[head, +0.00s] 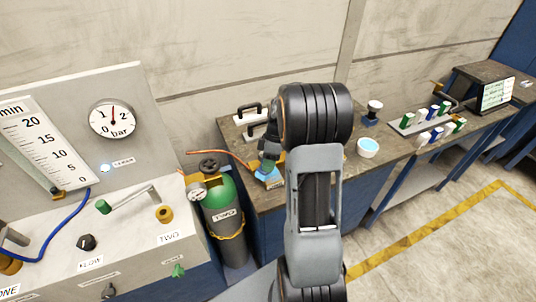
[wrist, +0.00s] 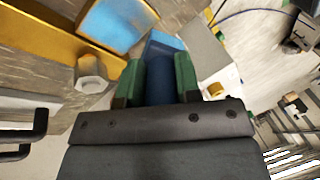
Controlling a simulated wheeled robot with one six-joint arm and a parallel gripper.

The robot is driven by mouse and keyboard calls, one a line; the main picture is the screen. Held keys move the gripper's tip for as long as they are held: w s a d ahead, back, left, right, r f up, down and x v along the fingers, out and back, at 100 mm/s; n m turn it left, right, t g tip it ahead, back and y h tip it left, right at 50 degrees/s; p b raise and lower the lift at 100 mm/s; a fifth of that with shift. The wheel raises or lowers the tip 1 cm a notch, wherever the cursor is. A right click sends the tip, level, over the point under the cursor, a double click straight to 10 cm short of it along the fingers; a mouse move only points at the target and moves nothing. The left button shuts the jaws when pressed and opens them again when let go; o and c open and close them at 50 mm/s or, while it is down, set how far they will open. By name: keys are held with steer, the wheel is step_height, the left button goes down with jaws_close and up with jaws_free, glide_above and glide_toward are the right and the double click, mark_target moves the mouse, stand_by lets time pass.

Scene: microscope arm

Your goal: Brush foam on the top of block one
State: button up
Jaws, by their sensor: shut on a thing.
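My gripper (wrist: 158,78) has its two green-padded fingers closed on a dark blue handle (wrist: 160,86) in the wrist view, likely the brush. Its far end and bristles cannot be made out clearly. A light blue glossy surface (wrist: 115,25) with a yellow-orange edge lies just beyond the fingers, up and left. In the head view a small blue and yellow piece (head: 268,178) shows on the bench beside my arm, near my gripper. I cannot read which block is block one. A white bowl (head: 367,147) with blue contents stands to the right of my arm.
A hex nut-like fitting (wrist: 91,73) sits left of the fingers. The green-topped gas cylinder (head: 222,205) stands left of the bench. Black-handled white pieces (head: 250,113) lie behind my arm.

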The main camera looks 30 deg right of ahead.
step_height(320, 180, down, 2)
steer(key=shift+f+b, duration=0.1)
steer(key=shift+b, duration=0.35)
steer(key=shift+d, duration=0.65)
steer(key=shift+s+d+f+p, duration=0.1)
steer(key=shift+s+d+p, duration=0.1)
steer(key=shift+d, duration=0.8)
steer(key=shift+s+d+p, duration=0.15)
steer(key=shift+d+p, duration=0.05)
steer(key=shift+d, duration=0.8)
steer(key=shift+s+d+f+p, duration=0.1)
steer(key=shift+s+d+p, duration=0.1)
steer(key=shift+d, duration=0.8)
steer(key=shift+a, duration=0.2)
steer(key=shift+w+a+b, duration=0.15)
steer(key=shift+w+a, duration=0.05)
steer(key=shift+a, duration=0.95)
steer(key=shift+w+a+b, duration=0.15)
steer(key=shift+a+b, duration=0.05)
steer(key=shift+a, duration=0.95)
steer(key=shift+w+a+b, duration=0.15)
steer(key=shift+w+a, duration=0.05)
steer(key=shift+a, duration=0.95)
steer(key=shift+r+p, duration=2.55)
steer(key=shift+r, duration=1.6)
steer(key=shift+f, duration=0.1)
